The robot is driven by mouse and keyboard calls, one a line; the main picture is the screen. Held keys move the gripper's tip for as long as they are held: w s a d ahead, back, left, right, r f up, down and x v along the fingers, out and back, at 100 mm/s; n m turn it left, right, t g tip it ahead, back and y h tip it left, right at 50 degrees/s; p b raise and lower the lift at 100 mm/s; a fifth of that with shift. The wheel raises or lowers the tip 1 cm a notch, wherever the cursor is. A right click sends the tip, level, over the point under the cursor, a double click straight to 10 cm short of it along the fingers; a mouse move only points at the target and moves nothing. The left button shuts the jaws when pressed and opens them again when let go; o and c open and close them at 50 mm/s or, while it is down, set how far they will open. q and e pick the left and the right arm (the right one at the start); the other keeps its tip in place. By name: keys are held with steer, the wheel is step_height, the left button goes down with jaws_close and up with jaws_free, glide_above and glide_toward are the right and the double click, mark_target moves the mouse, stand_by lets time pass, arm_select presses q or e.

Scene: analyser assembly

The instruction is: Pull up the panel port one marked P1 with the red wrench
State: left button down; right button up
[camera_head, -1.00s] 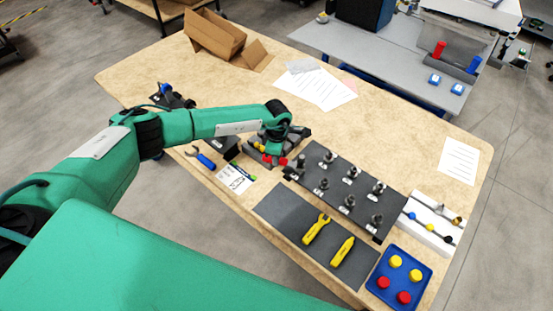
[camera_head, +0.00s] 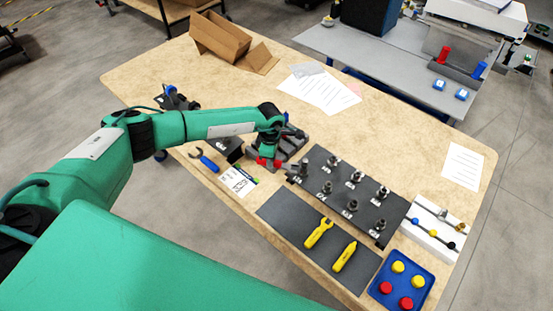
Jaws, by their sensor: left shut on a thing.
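My left gripper (camera_head: 268,154) is shut on a red tool, which I take to be the red wrench (camera_head: 262,162). Only short red parts show below the fingers, so its shape is mostly hidden. The gripper is at the dark stand left of the panel. The dark panel (camera_head: 322,214) lies on the table with several upright metal ports in two rows, each with a small white label. The labels are too small to read, so I cannot tell which is P1. The gripper is apart from the ports. My right gripper is not in view.
A blue wrench (camera_head: 205,160) and a printed card (camera_head: 238,181) lie left of the panel. A dark mat (camera_head: 290,222) with two yellow tools, a blue tray (camera_head: 423,291) and a white rack (camera_head: 432,238) are in front and right. The table behind the panel is mostly clear.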

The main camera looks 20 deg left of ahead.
arm_select(q)
steer(key=shift+s+a, duration=0.15)
steer(key=shift+a, duration=0.5)
steer(key=shift+r, duration=0.1)
step_height(320, 180, up, 9)
steer(key=s+a+p, duration=0.1)
steer(key=s+p, duration=0.2)
steer(key=p, duration=0.3)
steer(key=shift+w, duration=0.1)
